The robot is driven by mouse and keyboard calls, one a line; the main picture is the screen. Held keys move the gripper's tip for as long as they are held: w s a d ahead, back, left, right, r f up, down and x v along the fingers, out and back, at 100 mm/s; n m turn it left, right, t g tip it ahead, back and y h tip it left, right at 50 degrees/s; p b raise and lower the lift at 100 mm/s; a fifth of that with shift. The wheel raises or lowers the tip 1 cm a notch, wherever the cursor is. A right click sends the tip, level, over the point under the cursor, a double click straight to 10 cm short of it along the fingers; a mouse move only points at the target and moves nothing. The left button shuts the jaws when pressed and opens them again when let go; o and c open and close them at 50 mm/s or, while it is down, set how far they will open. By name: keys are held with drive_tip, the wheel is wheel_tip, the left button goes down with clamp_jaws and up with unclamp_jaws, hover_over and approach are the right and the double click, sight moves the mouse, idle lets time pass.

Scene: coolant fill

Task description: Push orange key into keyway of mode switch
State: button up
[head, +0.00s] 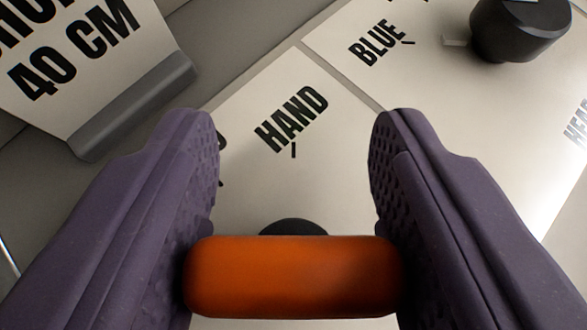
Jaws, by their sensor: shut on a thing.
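My gripper (293,185) has two purple fingers with dimpled inner pads, one at each side of the view. It is shut on the orange key (293,277), whose rounded orange grip lies across between the pads at the bottom centre. Just beyond the key, a dark round part (293,228) shows partly, on a pale panel (255,165) marked "HAND" with a short tick below the word. This may be the mode switch. The key hides most of it, so the keyway and the key's far end are not visible. I cannot tell whether the key touches it.
A second pale panel (470,130) at the right carries the label "BLUE" and a black knob (520,28) at the top right. A tilted sign (75,60) reading "40 CM" stands in a grey holder (135,108) at the upper left, near the left finger in the picture.

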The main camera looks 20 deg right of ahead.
sight(292, 325)
drive_tip(key=shift+f, duration=0.25)
drive_tip(key=o, duration=1.1)
drive_tip(key=shift+s+r, duration=0.1)
drive_tip(key=p+v, duration=0.2)
drive_tip(key=v, duration=0.5)
drive_tip(key=shift+s+a+r, duration=0.15)
drive_tip(key=shift+s, duration=0.05)
drive_tip(key=shift+p, duration=0.3)
drive_tip(key=shift+c, duration=0.3)
